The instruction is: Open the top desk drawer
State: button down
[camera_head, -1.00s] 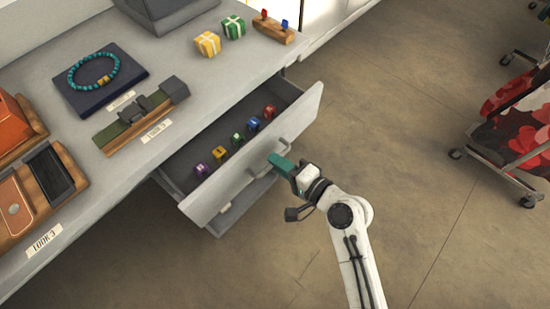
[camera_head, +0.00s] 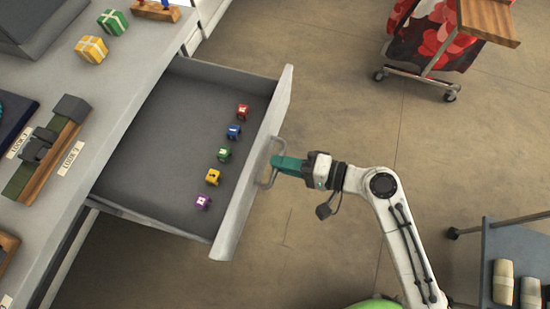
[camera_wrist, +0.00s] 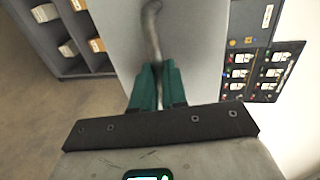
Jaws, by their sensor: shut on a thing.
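The top desk drawer (camera_head: 150,150) is pulled well out from under the desk top in the head view. Its grey front panel (camera_head: 251,175) carries a bar handle (camera_head: 272,158). My gripper (camera_head: 278,164) is shut on this handle with its green fingers. In the wrist view the handle (camera_wrist: 153,30) runs down between the green fingertips (camera_wrist: 153,72), in front of the pale drawer front (camera_wrist: 190,40). The part of the handle between the fingers is hidden.
A rolling rack with red fabric (camera_head: 433,35) stands at the upper right. A grey cart (camera_head: 515,255) stands at the lower right. Bare floor lies between.

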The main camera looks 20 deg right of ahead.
dwell(0.3)
jog(key=c, duration=1.2)
grip_release()
jog(key=b+v, duration=0.1)
jog(key=v, duration=1)
jog(key=shift+f, duration=0.1)
